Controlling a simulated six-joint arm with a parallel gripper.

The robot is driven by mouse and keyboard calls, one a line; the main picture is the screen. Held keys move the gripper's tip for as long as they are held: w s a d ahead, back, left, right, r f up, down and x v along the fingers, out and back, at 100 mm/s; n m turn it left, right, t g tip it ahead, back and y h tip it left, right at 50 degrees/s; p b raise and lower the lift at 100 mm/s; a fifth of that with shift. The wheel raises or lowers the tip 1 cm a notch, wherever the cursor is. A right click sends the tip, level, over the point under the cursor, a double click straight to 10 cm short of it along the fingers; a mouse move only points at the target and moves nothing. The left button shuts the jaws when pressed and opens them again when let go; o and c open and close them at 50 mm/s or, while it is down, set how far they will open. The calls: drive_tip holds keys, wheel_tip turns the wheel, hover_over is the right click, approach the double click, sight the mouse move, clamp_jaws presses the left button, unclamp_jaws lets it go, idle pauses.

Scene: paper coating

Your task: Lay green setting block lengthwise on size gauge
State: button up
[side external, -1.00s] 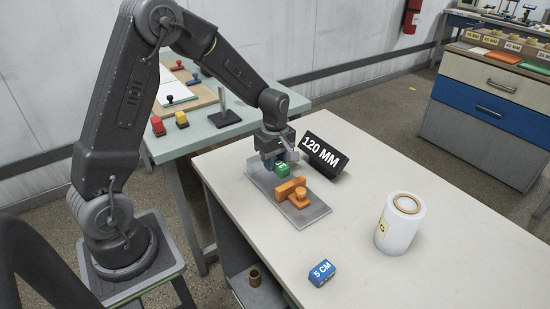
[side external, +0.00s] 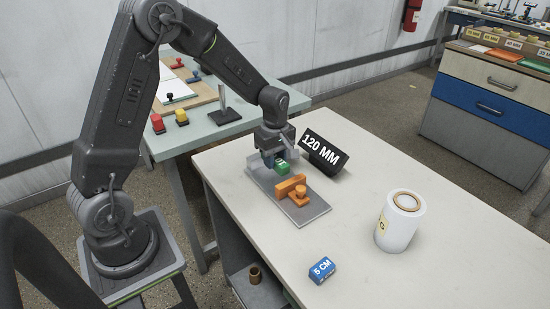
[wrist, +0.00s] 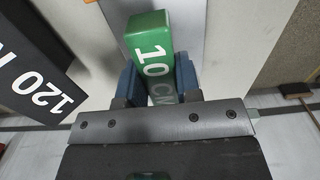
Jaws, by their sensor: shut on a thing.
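My gripper (side external: 276,160) is shut on the green setting block (side external: 282,167). In the wrist view the block (wrist: 148,38) stands out lengthwise between the blue-grey finger pads (wrist: 157,80), with white "10 CM" lettering facing the camera. The size gauge is a grey metal plate (side external: 312,211) with an orange slider and knob (side external: 291,187) on it. The block is over or on the far end of the plate, behind the orange slider; I cannot tell whether it touches the plate.
A black "120 MM" block (side external: 324,152) lies close to the right of my gripper. A blue "5 CM" block (side external: 322,270) and a white container (side external: 400,222) stand on the pale table (side external: 350,205). The table between them and the gauge is clear.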

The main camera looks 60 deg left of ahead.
sight(275, 177)
drive_tip(key=shift+f, duration=2.05)
drive_tip(key=o, duration=1)
wheel_tip(275, 177, up, 14)
drive_tip(key=shift+f, duration=0.15)
